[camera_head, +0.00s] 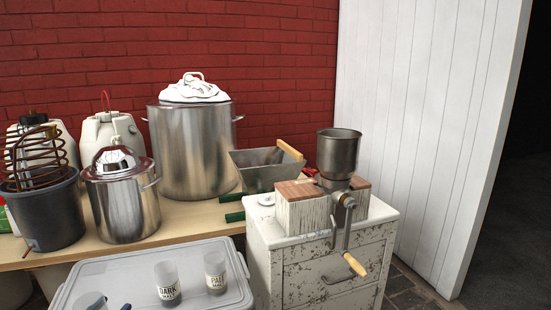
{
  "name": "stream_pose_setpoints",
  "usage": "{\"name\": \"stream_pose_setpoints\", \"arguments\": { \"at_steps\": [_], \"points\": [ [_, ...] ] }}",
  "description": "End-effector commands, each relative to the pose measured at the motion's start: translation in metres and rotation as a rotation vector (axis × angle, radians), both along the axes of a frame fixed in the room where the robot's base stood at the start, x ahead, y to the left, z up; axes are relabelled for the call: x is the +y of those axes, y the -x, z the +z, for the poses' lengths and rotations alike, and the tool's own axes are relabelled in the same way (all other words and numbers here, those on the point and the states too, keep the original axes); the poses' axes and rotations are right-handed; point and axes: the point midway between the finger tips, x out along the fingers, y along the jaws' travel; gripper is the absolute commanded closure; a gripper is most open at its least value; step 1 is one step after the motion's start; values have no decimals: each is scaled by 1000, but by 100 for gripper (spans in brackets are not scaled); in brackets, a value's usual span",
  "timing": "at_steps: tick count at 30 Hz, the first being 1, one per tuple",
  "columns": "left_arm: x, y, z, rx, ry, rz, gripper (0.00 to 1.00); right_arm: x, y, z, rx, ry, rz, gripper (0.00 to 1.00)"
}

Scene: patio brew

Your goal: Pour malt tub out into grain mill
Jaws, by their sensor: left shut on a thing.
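The grain mill (338,155) has a dark metal hopper and a crank with a wooden handle. It is mounted at a wood-topped block on the worn white cabinet, right of centre. A clear tub labelled DARK (167,283) and one labelled PALE (215,272) stand upright on the grey lid, each with contents low down. Another pale, see-through tub (88,300) shows at the bottom left, cut off by the frame. Small dark tips of my left gripper (112,304) show beside it, shut on it; most of the gripper is out of frame. My right gripper is not in view.
The grey lidded bin (80,275) fills the front. Behind it, the wooden table (180,222) holds a large steel pot (193,145), a smaller lidded pot (123,205), a black bucket (50,222) and a metal trough (258,178). A white panel (430,120) stands right of the cabinet (262,235).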

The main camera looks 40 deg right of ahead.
Motion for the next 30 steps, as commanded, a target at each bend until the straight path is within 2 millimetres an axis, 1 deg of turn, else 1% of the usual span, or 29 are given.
{"name": "stream_pose_setpoints", "arguments": {
  "at_steps": [1,5,9,15,18,22,30],
  "points": [
    [0,0,19,0,0,0,82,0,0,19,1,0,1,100],
    [0,0,48,0,0,0,82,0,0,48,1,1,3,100],
    [0,0,83,0,0,0,82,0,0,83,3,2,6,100],
    [0,0,131,0,0,0,82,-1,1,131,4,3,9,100],
    [0,0,147,0,0,0,81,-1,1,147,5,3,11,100],
    [0,0,155,0,0,0,81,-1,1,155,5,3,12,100],
    [0,0,153,0,0,0,81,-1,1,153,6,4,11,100]
  ]
}}
